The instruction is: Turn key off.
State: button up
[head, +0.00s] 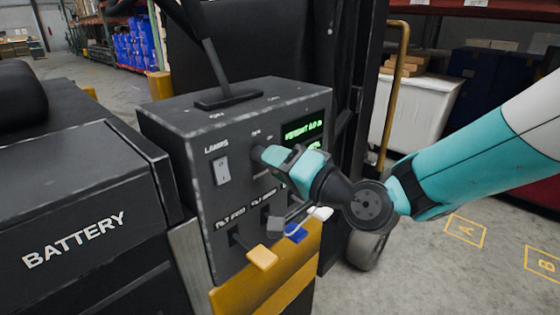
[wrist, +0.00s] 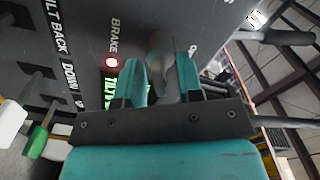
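A grey machine panel carries the key switch. In the wrist view a grey, rounded piece (wrist: 160,45), which looks like the key or its switch, stands out from the panel between my two teal fingers. In the head view a dark rounded end (head: 258,153) shows at the fingertips. My gripper (head: 272,156) reaches in from the right, close to the panel face, and hides most of the key. In the wrist view the fingers (wrist: 161,75) stand apart on both sides of the grey piece. I cannot tell whether they press on it. The key's angle is hidden.
A lamps switch (head: 222,170) sits left of my gripper. Several levers stick out below, among them a yellow one (head: 262,257) and a blue one (head: 296,233). A green display (head: 303,130) is lit, and a red brake light (wrist: 111,63) glows. A tall lever (head: 222,75) rises from the top.

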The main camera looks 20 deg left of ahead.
grip_shut()
jog(key=shift+f+n+b, duration=0.1)
jog(key=shift+n+b, duration=0.2)
jog(key=shift+b, duration=0.15)
jog(key=n+b, duration=0.1)
jog(key=b, duration=0.1)
jog(key=n+b, duration=0.1)
jog(key=b, duration=0.1)
jog(key=shift+f, duration=0.25)
jog(key=n+b, duration=0.4)
jog(key=b, duration=0.1)
jog(key=n+b, duration=0.3)
jog(key=b, duration=0.2)
jog(key=shift+r+n+b, duration=0.1)
jog(key=shift+n+b, duration=0.2)
jog(key=shift+n, duration=0.1)
jog(key=shift+r+n+b, duration=0.15)
jog(key=shift+n+b, duration=0.65)
jog(key=shift+b, duration=0.1)
